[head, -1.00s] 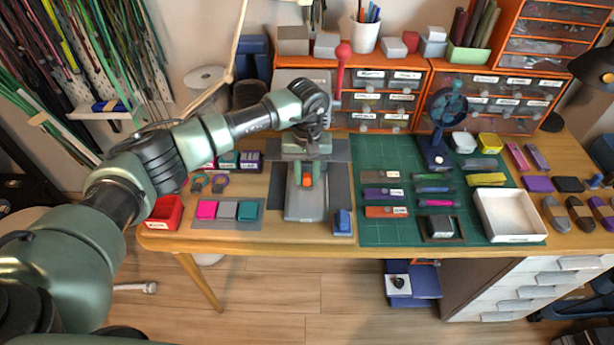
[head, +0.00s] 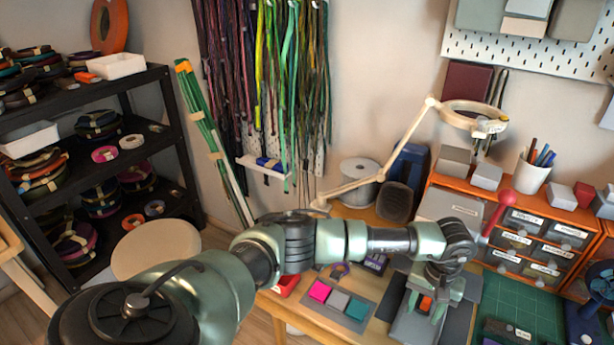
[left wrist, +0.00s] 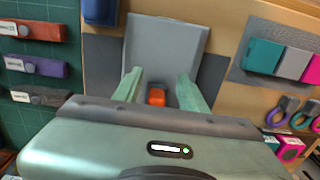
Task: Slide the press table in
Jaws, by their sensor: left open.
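The press (head: 452,206) is a grey machine with a red-knobbed lever (head: 497,215), at the back of the wooden desk. Its table, a flat grey plate (head: 408,326), sticks out toward the desk's front; it also shows in the left wrist view (left wrist: 165,42). A small orange piece (left wrist: 156,96) is at the plate, between my fingers as seen from the wrist. My left gripper (head: 432,300) is open above the plate, its two pale green fingers (left wrist: 160,92) apart on either side of the orange piece. Whether they touch anything is unclear. My right gripper is out of view.
A tray with pink, grey and teal blocks (head: 338,300) lies left of the press table. A green cutting mat (head: 530,305) lies to the right. Orange drawer units (head: 540,235) stand behind. A lamp arm (head: 400,140) leans over the back. A black shelf (head: 100,170) stands far left.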

